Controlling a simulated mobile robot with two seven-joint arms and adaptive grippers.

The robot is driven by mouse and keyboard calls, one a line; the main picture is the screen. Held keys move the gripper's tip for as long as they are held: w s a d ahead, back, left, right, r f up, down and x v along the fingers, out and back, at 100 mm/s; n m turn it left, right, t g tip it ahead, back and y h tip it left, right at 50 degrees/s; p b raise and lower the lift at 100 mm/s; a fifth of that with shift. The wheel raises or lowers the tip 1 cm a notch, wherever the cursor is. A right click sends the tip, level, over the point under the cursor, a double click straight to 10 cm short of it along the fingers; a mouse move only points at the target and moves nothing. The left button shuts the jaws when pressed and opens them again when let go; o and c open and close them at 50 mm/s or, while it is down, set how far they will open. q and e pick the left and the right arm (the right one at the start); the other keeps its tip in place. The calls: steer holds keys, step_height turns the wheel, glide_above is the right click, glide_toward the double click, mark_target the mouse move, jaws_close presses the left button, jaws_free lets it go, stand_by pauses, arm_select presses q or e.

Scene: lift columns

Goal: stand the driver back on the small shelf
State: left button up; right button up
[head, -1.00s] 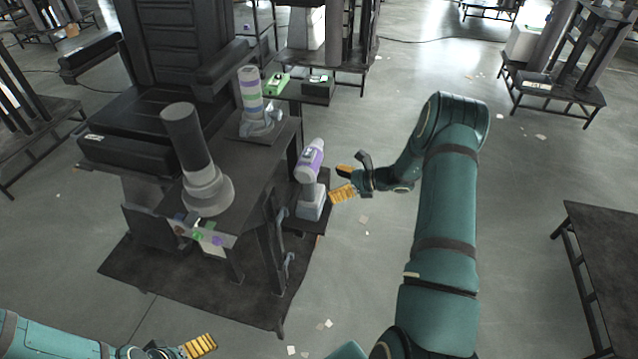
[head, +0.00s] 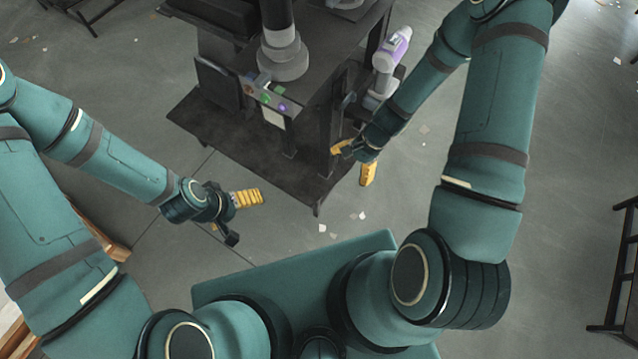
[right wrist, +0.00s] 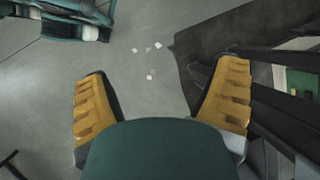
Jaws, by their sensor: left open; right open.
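The driver (head: 391,52), with a purple and white upper part and a grey lower part, stands upright, leaning slightly in the picture, at the right side of the dark workstation in the head view. My right forearm hides part of its foot and the small shelf under it. My right gripper (head: 355,161) is open and empty, nearer than the driver and apart from it, beside the workstation's right edge. In the right wrist view its two yellow fingers (right wrist: 165,78) are wide apart with only floor between. My left gripper (head: 240,217) is open and empty over the floor, left of the workstation's base.
The dark base plate (head: 235,130) and a post of the workstation stand close to my right gripper. A grey column (head: 281,55) rises from its top, above a panel with coloured buttons (head: 266,97). A dark table (head: 625,270) is at the far right. Floor with paper scraps lies between.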

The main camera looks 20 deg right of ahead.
steer(key=s+a+r+n+t, duration=0.1)
steer(key=s+a+n, duration=0.1)
steer(key=a+n, duration=0.3)
steer(key=s+a+r+n+t+h, duration=0.1)
steer(key=s+a+r+n, duration=0.1)
steer(key=a+n, duration=0.3)
steer(key=shift+s+a+n, duration=0.15)
steer(key=shift+s+n, duration=0.3)
steer(key=shift+n, duration=0.05)
stand_by(0.3)
